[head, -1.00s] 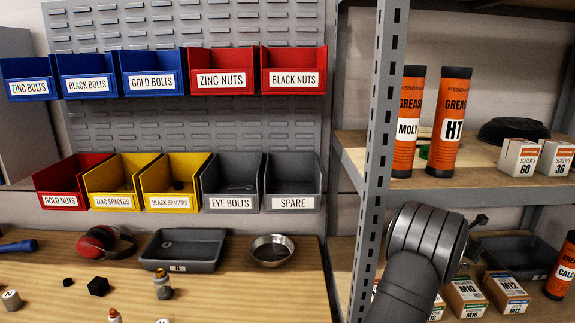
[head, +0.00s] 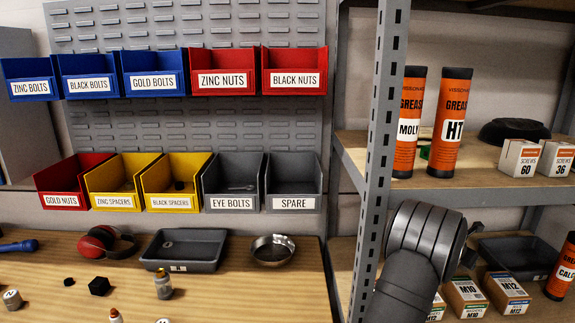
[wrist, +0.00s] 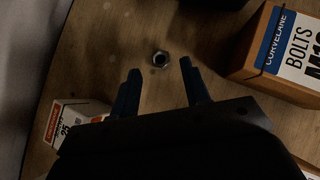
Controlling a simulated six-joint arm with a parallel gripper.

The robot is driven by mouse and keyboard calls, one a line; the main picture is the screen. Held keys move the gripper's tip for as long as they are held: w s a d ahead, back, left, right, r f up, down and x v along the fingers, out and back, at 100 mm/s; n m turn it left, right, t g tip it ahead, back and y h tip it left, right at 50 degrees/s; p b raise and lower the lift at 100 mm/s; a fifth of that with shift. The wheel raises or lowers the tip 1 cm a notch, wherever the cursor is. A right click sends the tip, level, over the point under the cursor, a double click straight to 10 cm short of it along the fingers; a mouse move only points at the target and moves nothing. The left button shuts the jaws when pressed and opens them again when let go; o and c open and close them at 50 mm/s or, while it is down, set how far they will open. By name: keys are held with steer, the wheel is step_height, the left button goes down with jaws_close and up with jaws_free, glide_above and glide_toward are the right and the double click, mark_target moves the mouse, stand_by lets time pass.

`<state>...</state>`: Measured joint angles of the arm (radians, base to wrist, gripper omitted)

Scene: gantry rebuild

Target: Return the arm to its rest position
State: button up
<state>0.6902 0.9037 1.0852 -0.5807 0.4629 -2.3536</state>
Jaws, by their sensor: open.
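My gripper (wrist: 159,70) shows in the wrist view with its two dark fingers apart and nothing between them. In the head view my grey arm (head: 425,240) reaches into the lower bay of the shelf rack at the right. My gripper's fingers are hidden behind the arm there.
In the wrist view a blue-and-white bolts box (wrist: 285,55) stands close on the right and a white-orange box (wrist: 72,120) at lower left. In the head view a grey rack post (head: 381,150), M10 box (head: 464,295) and dark tray (head: 510,252) are near the arm.

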steer(key=v, duration=0.5)
steer(key=shift+a+r, duration=0.1)
steer(key=x, duration=0.8)
steer(key=shift+s, duration=0.1)
step_height(320, 180, up, 4)
steer(key=shift+r, duration=0.1)
steer(key=s+d+r, duration=0.1)
steer(key=s+r, duration=0.1)
steer(key=s, duration=0.1)
steer(key=s+d+r, duration=0.1)
steer(key=s+r, duration=0.1)
steer(key=s, duration=0.2)
steer(key=s+d+r, duration=0.1)
steer(key=s+r, duration=0.1)
steer(key=s, duration=0.2)
steer(key=shift+r, duration=0.35)
steer(key=s+d+r+m+g+h, duration=0.1)
steer(key=s+d+m+g, duration=0.1)
steer(key=s, duration=0.3)
steer(key=s+d+r+m+g, duration=0.1)
steer(key=s+r+m, duration=0.1)
steer(key=s, duration=0.4)
steer(key=s+a+f, duration=0.2)
steer(key=a+f, duration=0.3)
steer(key=a, duration=0.7)
steer(key=s+a+f, duration=0.3)
steer(key=a+f, duration=0.3)
steer(key=a, duration=0.7)
steer(key=shift+s+f, duration=0.2)
steer(key=shift+s, duration=0.05)
